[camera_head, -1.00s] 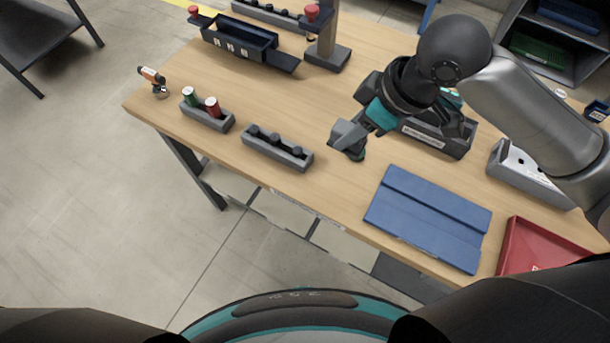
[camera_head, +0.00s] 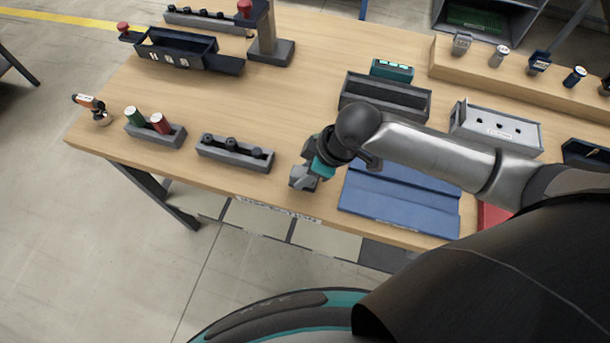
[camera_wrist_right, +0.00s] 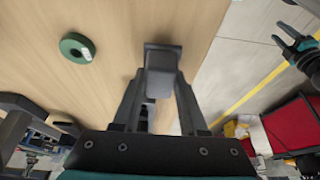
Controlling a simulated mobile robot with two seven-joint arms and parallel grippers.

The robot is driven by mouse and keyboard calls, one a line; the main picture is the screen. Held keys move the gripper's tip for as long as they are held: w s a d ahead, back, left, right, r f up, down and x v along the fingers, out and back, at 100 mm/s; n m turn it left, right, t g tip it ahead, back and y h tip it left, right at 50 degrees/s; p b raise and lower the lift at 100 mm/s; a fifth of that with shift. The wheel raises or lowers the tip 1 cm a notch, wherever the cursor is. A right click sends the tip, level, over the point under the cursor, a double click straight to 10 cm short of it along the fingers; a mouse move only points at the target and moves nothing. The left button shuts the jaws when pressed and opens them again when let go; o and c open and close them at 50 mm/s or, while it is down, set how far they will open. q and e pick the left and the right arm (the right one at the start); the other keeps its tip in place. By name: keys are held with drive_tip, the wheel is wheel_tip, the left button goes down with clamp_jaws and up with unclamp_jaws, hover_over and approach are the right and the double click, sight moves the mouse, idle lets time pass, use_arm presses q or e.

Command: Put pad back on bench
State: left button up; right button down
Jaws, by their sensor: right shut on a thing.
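The pad is a small grey block (camera_wrist_right: 163,75) held between the fingertips of my right gripper (camera_wrist_right: 160,88) in the right wrist view. In the head view the right gripper (camera_head: 305,172) is shut on the grey pad (camera_head: 302,181) near the front edge of the wooden bench (camera_head: 290,110). It is between the grey three-knob holder and the blue mat. I cannot tell whether the pad touches the bench top. What looks like my left gripper (camera_wrist_right: 300,48) is at the right edge of the wrist view, prongs apart.
The blue mat (camera_head: 395,208) lies right of the gripper, partly under my arm. A grey holder with dark knobs (camera_head: 235,153) stands to the left. A dark open bin (camera_head: 385,98) stands behind.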

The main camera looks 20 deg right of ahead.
drive_tip(key=shift+f, duration=0.9)
drive_tip(key=shift+f, duration=0.15)
drive_tip(key=shift+c, duration=2.2)
unclamp_jaws()
drive_tip(key=p+v, duration=0.2)
drive_tip(key=v, duration=1)
